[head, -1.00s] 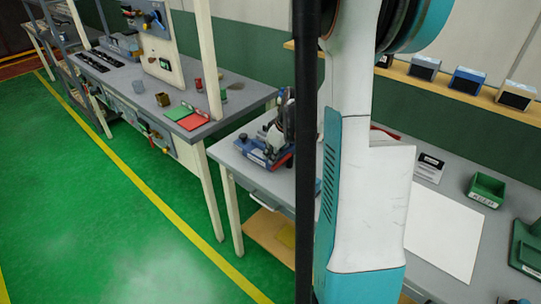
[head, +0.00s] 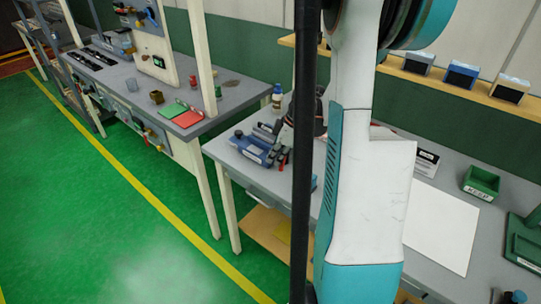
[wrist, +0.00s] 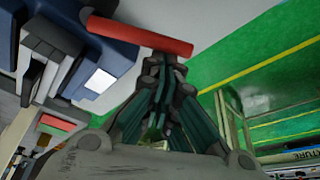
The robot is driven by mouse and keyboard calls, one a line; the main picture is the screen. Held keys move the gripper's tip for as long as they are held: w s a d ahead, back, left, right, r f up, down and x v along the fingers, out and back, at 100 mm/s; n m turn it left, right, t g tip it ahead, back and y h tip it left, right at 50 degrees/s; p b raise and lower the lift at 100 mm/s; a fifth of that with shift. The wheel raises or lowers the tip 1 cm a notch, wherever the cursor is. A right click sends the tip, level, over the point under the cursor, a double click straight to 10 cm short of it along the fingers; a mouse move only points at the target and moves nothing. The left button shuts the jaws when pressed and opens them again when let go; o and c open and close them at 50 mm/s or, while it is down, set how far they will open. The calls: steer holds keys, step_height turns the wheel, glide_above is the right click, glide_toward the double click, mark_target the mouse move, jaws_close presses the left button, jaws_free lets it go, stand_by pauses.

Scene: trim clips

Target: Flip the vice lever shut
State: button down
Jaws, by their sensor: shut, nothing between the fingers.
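The blue vice (head: 255,150) sits on the grey bench, left of the black post. It also shows at the upper left of the wrist view (wrist: 112,45), with grey jaw parts beside it. A red lever (wrist: 140,36) sticks out across the top of the wrist view; a small red part shows at the vice in the head view (head: 283,160). My gripper (wrist: 163,62) is shut and empty, its tips at the right end of the red lever. I cannot tell whether they touch.
A bottle (head: 277,97) stands behind the vice. A green bin (head: 481,184) and a white sheet (head: 440,230) lie on the bench to the right. A second bench (head: 150,85) stands at the left, with green floor (head: 110,220) in front.

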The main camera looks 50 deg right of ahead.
steer(key=s+n, duration=0.1)
steer(key=s+d+n, duration=0.1)
steer(key=shift+n+g+y, duration=0.3)
steer(key=shift+n+y, duration=0.1)
steer(key=shift+s+d, duration=0.45)
steer(key=shift+s, duration=0.2)
steer(key=shift+s+d, duration=0.55)
steer(key=shift+d, duration=0.1)
steer(key=shift+s+d, duration=0.1)
steer(key=shift+d, duration=0.05)
